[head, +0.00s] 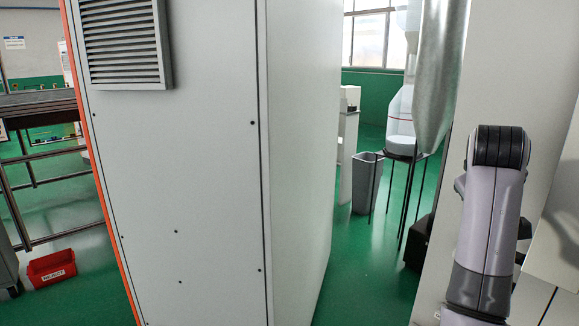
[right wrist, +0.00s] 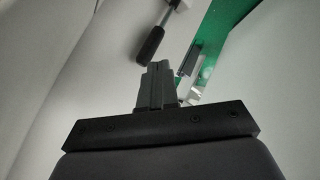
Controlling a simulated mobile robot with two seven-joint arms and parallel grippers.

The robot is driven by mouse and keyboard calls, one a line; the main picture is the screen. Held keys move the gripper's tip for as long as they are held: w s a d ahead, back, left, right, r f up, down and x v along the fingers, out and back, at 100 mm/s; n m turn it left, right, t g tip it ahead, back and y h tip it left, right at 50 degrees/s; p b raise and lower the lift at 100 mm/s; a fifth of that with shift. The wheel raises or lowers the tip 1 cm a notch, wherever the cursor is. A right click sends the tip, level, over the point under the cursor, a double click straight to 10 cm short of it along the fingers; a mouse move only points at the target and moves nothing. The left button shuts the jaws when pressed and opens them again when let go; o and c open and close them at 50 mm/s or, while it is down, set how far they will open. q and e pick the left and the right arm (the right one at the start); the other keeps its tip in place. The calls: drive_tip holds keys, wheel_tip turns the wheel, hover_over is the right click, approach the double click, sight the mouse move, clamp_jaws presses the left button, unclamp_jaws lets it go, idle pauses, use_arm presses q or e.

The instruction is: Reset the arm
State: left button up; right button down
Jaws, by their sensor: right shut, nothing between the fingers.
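My right gripper (right wrist: 158,72) shows in the right wrist view with its two dark fingers together and nothing between them. It points toward a pale surface, with a strip of green beyond at the upper right. In the head view my right arm (head: 490,215) stands raised at the right, close in front of a pale panel; its gripper cannot be made out there. My left arm and left gripper are not in view. No foil tray shows in either view.
A large grey cabinet (head: 180,200) with a vent fills the left and middle of the head view. A red bin (head: 52,268) sits on the floor at the left. A grey bin (head: 366,183) stands beyond the cabinet. A black handle (right wrist: 150,45) shows near my right fingertips.

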drive_tip(key=s+a+f+n+t+y, duration=0.1)
drive_tip(key=s+a+f, duration=0.1)
drive_tip(key=f, duration=0.8)
drive_tip(key=s+a+f+t+y, duration=0.1)
drive_tip(key=s+f, duration=0.1)
drive_tip(key=f, duration=0.7)
drive_tip(key=s+a+f+n+t, duration=0.1)
drive_tip(key=s+a+f, duration=0.1)
drive_tip(key=f, duration=0.8)
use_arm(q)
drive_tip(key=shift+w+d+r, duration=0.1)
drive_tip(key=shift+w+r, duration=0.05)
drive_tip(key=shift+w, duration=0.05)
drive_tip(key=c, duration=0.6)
use_arm(e)
drive_tip(key=s+a+f+y, duration=0.2)
drive_tip(key=s+a+f, duration=0.1)
drive_tip(key=s, duration=0.4)
drive_tip(key=s+a+f+y, duration=0.2)
drive_tip(key=s+f, duration=0.3)
drive_tip(key=s, duration=0.3)
drive_tip(key=s+a+f+m+y, duration=0.1)
drive_tip(key=s+a+f+y, duration=0.1)
drive_tip(key=s+a+f, duration=0.3)
drive_tip(key=shift+s, duration=1.15)
